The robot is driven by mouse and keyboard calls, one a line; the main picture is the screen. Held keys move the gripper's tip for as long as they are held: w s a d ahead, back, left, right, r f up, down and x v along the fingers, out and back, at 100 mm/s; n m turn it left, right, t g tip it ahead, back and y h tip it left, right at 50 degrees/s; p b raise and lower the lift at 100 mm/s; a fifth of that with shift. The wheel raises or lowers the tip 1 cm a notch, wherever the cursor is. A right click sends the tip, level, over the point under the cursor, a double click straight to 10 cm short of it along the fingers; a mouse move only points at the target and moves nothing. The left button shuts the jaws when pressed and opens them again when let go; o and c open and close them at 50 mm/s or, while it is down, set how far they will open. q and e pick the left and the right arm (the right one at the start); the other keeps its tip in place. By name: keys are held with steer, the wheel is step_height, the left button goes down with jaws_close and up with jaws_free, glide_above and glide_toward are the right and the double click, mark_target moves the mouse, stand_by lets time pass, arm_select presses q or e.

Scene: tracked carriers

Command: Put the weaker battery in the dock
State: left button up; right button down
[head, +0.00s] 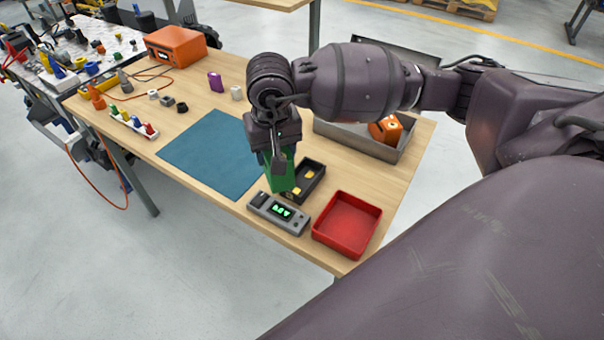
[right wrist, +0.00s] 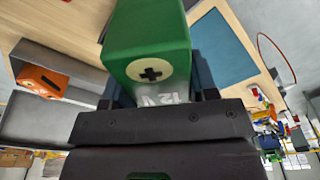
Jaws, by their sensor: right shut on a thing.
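My right gripper (head: 279,157) is shut on a green battery (head: 281,177), held roughly upright over the front of the table. In the right wrist view the green battery (right wrist: 150,65) shows a plus mark and 12V lettering between the fingers. Just right of it is a black open holder with yellow contacts (head: 321,173), which looks like the dock; the battery hides part of it. A grey tester (head: 262,202) with lit green digits lies just in front; I cannot read them surely. An orange battery (head: 391,125) lies in a grey metal box. My left gripper is not in view.
A red tray (head: 376,214) stands right of the tester at the table edge. The grey box (head: 362,145) with raised lid is behind. A blue mat (head: 205,158) lies left. A purple object (head: 215,82), small blocks and an orange unit (head: 175,45) are farther back.

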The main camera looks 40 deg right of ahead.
steer(key=w+d+r+m+p, duration=0.2)
steer(key=d+r+m, duration=0.6)
steer(key=m, duration=0.2)
glide_above(303, 183)
step_height(303, 183, down, 16)
step_height(303, 183, down, 3)
steer(key=shift+w+a+f+g+h, duration=0.1)
steer(key=shift+g+h, duration=0.2)
steer(key=shift+h, duration=0.1)
steer(key=shift+f, duration=0.15)
steer(key=shift+f, duration=0.15)
steer(key=shift+c, duration=2)
jaws_free()
